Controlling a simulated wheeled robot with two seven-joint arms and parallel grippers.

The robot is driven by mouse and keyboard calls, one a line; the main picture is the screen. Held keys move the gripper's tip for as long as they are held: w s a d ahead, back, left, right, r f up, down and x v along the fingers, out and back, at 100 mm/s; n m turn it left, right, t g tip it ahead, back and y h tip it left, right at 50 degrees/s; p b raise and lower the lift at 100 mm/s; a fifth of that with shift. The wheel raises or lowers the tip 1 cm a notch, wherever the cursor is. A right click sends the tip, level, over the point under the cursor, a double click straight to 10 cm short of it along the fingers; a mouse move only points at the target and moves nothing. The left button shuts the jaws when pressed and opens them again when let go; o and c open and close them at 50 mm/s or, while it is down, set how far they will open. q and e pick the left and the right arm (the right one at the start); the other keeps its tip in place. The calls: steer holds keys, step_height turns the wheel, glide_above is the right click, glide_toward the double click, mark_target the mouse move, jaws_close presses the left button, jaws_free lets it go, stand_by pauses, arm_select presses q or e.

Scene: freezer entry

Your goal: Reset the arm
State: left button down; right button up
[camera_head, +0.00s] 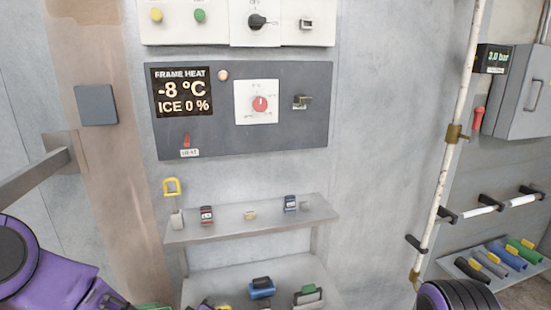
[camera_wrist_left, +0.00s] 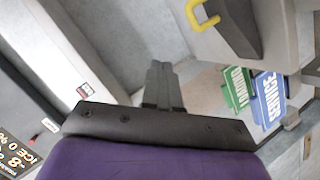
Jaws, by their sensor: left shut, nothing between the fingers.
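My left arm (camera_head: 55,270) is purple and black and comes in at the lower left of the head view. In the left wrist view my left gripper (camera_wrist_left: 162,70) has its dark fingers together, with nothing between them. It hangs in free space, apart from the things around it. Part of my right arm (camera_head: 455,296) shows at the bottom right edge of the head view; its gripper is out of view.
A frame heat panel (camera_head: 245,145) reads -8 °C and ICE 0 %. Below it a shelf (camera_head: 265,230) bears small items and a yellow-handled tool (camera_head: 171,187). A metal handle bar (camera_head: 30,178) is at left. A rusty pipe (camera_head: 462,90) stands at right. Green and blue signs (camera_wrist_left: 268,98) show in the left wrist view.

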arm_select(q)
steer(key=s+a+f+m+g, duration=0.2)
steer(key=s+a+f+g, duration=0.25)
steer(key=s+f, duration=0.7)
steer(key=s+a+f+m+g+y, duration=0.1)
steer(key=s+a+f, duration=0.3)
steer(key=s, duration=0.7)
steer(key=s+a+f+m+g+y, duration=0.1)
steer(key=s+a+f+g+y, duration=0.1)
steer(key=s+a+f+g, duration=0.2)
steer(key=s+a+f, duration=0.1)
steer(key=s+f, duration=0.2)
steer(key=s, duration=0.3)
steer(key=shift+s, duration=0.4)
steer(key=shift+g, duration=0.25)
